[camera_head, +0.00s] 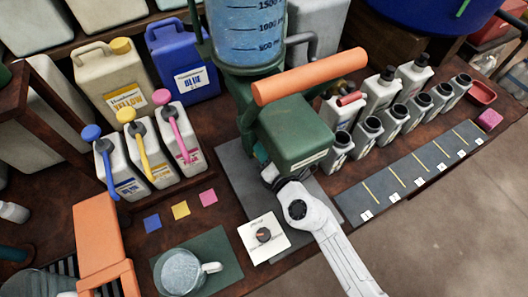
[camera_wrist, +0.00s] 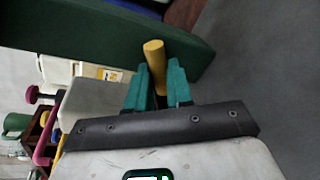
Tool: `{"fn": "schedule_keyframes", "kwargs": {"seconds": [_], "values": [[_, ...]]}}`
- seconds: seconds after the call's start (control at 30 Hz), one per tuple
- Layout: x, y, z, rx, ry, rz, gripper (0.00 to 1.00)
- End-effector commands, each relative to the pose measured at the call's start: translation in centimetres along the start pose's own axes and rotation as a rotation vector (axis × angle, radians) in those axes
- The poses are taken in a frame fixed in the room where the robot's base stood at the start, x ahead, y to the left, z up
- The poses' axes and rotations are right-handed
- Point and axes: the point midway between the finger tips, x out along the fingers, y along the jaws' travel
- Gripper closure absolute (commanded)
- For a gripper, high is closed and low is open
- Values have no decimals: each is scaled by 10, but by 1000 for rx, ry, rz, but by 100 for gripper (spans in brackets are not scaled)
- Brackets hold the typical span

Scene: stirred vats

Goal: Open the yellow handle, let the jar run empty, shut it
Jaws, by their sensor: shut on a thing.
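The jar (camera_head: 247,35) is a clear, graduated vessel that looks blue, at the top of the head view; its top is cut off. It stands above a green machine body (camera_head: 295,130) with a thick orange bar (camera_head: 310,77). The yellow handle (camera_wrist: 154,55) is a short round peg beside a dark green surface in the wrist view. My gripper (camera_wrist: 158,78) has its teal fingers on both sides of this handle and is shut on it. In the head view, my gripper (camera_head: 262,158) is mostly hidden at the machine's lower left, and the handle is hidden.
A metal mug (camera_head: 181,271) stands on a green mat (camera_head: 226,245). A white dial plate (camera_head: 263,237) lies near my arm. Jugs with blue, yellow and pink pumps (camera_head: 176,135) stand left; several dark-necked bottles (camera_head: 370,133) stand right, beside a numbered grey strip (camera_head: 407,180).

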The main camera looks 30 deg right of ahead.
Motion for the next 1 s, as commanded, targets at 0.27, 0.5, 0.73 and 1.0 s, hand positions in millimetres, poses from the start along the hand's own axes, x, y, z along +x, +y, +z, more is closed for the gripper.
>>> {"fn": "schedule_keyframes", "kwargs": {"seconds": [0.27,0.5,0.73,1.0], "values": [[0,-2,0,130,27,12,100],[0,-1,0,306,63,31,100],[-1,-1,1,454,91,48,100],[-1,-1,1,557,112,59,100]]}}
